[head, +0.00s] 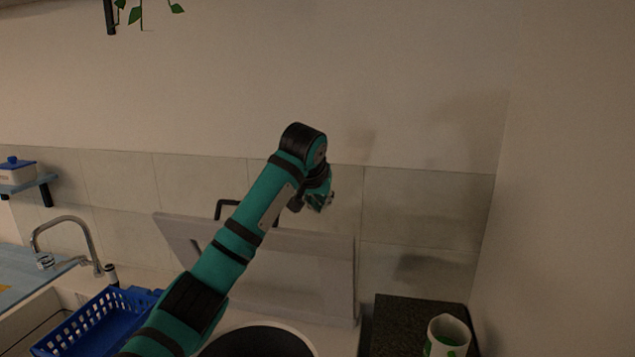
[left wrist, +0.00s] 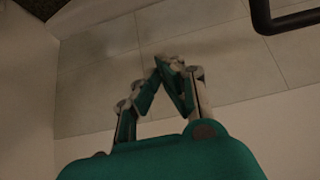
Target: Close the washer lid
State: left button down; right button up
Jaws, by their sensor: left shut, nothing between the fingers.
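The washer lid (head: 320,280) is a flat, pale panel standing open and tilted back near the tiled wall in the head view. Below it is the washer's dark round opening (head: 258,344) with a light rim, cut off by the frame's bottom edge. My left arm crosses in front of the lid and hides part of it. My left gripper (head: 320,202) is above the lid's upper edge, near the wall, and looks empty. In the left wrist view the left gripper (left wrist: 170,64) has its fingertips together with nothing between them. My right gripper is not in view.
A blue basket (head: 95,325) and a faucet (head: 75,225) are at the left. A dark counter (head: 395,325) with a white and green cup (head: 447,335) stands at the right. A black bar (head: 232,203) is on the wall behind the lid.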

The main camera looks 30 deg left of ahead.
pick_arm(q)
jog(key=shift+s+d+f+p, duration=0.25)
jog(key=shift+s+f+p, duration=0.7)
jog(key=shift+f+p, duration=0.25)
jog(key=shift+s+f, duration=0.1)
jog(key=shift+s, duration=0.2)
jog(key=shift+f, duration=0.15)
jog(key=shift+w+d, duration=0.1)
